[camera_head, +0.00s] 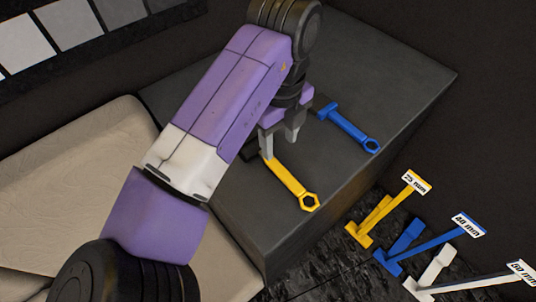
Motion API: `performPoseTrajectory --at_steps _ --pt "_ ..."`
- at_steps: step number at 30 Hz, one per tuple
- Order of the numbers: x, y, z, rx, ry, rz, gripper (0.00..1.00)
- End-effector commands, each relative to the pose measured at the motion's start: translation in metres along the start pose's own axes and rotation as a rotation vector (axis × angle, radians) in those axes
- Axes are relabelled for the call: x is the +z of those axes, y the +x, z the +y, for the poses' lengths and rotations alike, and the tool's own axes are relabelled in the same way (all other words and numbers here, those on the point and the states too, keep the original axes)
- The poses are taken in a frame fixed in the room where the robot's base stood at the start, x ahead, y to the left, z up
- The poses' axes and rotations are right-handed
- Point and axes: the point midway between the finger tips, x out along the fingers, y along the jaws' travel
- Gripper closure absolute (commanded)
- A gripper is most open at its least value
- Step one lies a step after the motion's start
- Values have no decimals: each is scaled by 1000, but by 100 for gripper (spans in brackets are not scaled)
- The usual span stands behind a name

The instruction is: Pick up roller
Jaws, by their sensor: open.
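Two roller-like tools lie on the dark bench top: a yellow one (290,183) and a blue one (349,127). Each has a long handle ending in a ring with a hole. The yellow one's far end lies right by my gripper's fingers, and part of it is hidden there. My gripper (280,146) points down, low over the bench, with its two grey fingers apart. I cannot tell whether a finger touches the yellow tool. The blue tool lies to the right of my gripper, its head partly close to the wrist.
On the floor to the right stand a yellow holder labelled 25 mm (378,217), a blue one labelled 40 mm (416,253) and a white one (434,276). A beige cushioned surface (75,180) is at left. The dark bench (400,75) is bare at the back right.

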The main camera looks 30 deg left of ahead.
Motion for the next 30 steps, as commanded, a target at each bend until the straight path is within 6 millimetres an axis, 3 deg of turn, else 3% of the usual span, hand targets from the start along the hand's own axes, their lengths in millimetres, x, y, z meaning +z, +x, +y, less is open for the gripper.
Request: performPoseTrajectory --at_steps 11,21,29,30 --pt "4 30 7 17 2 -1 51" --pt "4 72 7 15 1 -1 51" --pt "4 75 7 15 1 -2 51" --pt "4 75 7 15 2 -2 57"
